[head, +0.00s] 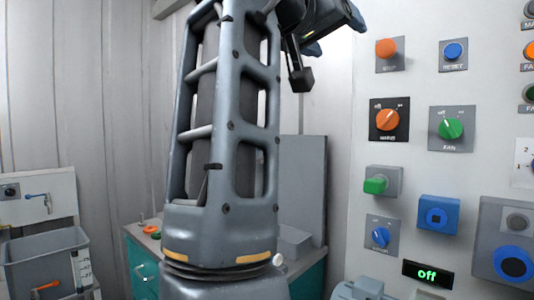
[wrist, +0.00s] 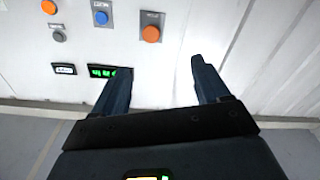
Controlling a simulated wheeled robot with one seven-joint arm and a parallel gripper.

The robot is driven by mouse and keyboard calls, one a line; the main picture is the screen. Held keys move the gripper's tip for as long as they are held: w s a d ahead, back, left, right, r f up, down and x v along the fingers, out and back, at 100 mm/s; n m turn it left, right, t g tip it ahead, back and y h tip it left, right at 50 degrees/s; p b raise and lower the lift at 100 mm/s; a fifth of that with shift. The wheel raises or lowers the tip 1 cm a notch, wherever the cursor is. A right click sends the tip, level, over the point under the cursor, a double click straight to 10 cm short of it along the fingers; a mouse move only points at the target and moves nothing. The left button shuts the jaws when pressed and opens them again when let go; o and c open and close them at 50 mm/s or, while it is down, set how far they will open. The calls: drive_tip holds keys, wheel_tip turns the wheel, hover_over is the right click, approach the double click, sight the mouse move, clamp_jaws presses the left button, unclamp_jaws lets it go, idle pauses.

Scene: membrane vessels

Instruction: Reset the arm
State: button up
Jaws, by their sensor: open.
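My arm rises through the middle of the head view, and my gripper (head: 301,75) shows only partly at its top, beside the arm's right side. In the wrist view my gripper (wrist: 160,80) has its two dark fingers spread wide with nothing between them. The fingers touch no control that I can see.
The white panel on the right carries an orange button (head: 386,48), a blue reset button (head: 453,52), a green fan knob (head: 450,128) and a display reading "Off" (head: 428,273). A teal cabinet (head: 143,272) stands behind my arm. A grey bin (head: 48,258) is at far left.

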drive_tip(key=w+d+f+n+t+y, duration=0.1)
drive_tip(key=w+f+n+t+y, duration=0.15)
drive_tip(key=f, duration=1.05)
drive_tip(key=w+d+f+n+t+y, duration=0.15)
drive_tip(key=f+n, duration=0.25)
drive_tip(key=f, duration=0.9)
drive_tip(key=s+d+f+n+y, duration=0.25)
drive_tip(key=s+f, duration=0.25)
drive_tip(key=f, duration=0.5)
drive_tip(key=s+d+f+n+y, duration=0.1)
drive_tip(key=s+f+n+y, duration=0.2)
drive_tip(key=f, duration=0.8)
drive_tip(key=s+d+f+m+g+y, duration=0.1)
drive_tip(key=s+d+f, duration=0.1)
drive_tip(key=s+f, duration=0.65)
drive_tip(key=s+d+f+m+g+y, duration=0.15)
drive_tip(key=s+f, duration=0.25)
drive_tip(key=s, duration=1)
drive_tip(key=s+d+r+m, duration=0.1)
drive_tip(key=s+r+m, duration=0.1)
drive_tip(key=s, duration=0.9)
drive_tip(key=s+r+m, duration=0.2)
drive_tip(key=s+m, duration=0.1)
drive_tip(key=s, duration=0.7)
drive_tip(key=shift+s+d+g, duration=0.35)
drive_tip(key=shift+d, duration=0.05)
